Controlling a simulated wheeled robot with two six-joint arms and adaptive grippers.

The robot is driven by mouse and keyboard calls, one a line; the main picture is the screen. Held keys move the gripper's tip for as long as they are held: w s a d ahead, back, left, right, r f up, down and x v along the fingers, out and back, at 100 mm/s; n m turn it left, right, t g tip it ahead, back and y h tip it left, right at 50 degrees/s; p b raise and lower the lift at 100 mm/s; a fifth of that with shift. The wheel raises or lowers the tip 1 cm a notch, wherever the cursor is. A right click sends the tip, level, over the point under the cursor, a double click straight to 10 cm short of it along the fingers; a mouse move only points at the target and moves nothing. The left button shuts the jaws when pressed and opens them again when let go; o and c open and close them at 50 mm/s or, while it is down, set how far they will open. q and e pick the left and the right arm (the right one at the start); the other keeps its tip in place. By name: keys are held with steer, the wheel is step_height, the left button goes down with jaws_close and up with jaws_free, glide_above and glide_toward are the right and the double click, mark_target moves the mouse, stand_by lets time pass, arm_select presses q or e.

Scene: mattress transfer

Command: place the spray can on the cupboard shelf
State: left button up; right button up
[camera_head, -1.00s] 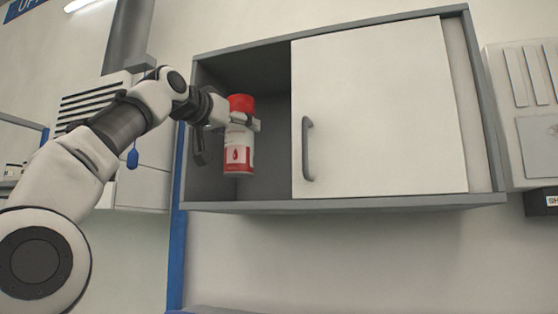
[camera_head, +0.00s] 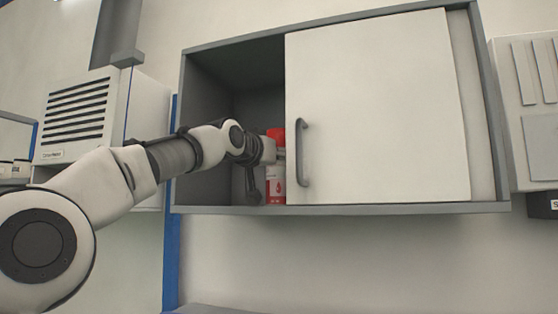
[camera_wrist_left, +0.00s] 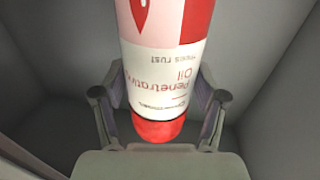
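The spray can (camera_head: 276,187), white and red with a red cap, stands upright inside the open left part of the cupboard (camera_head: 340,209). The sliding door's left edge partly hides it. Its base appears at the level of the cupboard floor; I cannot tell whether it touches. My left gripper (camera_head: 272,156) reaches in from the left, around the can's upper part just below the cap. In the left wrist view the can (camera_wrist_left: 165,55) is between both fingers (camera_wrist_left: 160,100), which appear to press on its sides. My right gripper is not in view.
The white sliding door (camera_head: 385,110) with a grey handle (camera_head: 302,152) covers the cupboard's right part. A vented white unit (camera_head: 80,115) hangs further left. No other object shows inside the open part.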

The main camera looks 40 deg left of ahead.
arm_select(q)
steer(key=s+b, duration=0.1)
steer(key=b, duration=0.1)
steer(key=s+b, duration=0.1)
steer(key=b, duration=0.1)
steer(key=s+f+b, duration=0.1)
steer(key=b, duration=0.2)
steer(key=shift+s+d, duration=0.3)
steer(key=shift+s, duration=0.05)
steer(key=s+d+r+b, duration=0.1)
steer(key=s+b, duration=0.4)
steer(key=s, duration=0.3)
steer(key=shift+s+d+r, duration=0.15)
steer(key=shift+s, duration=0.2)
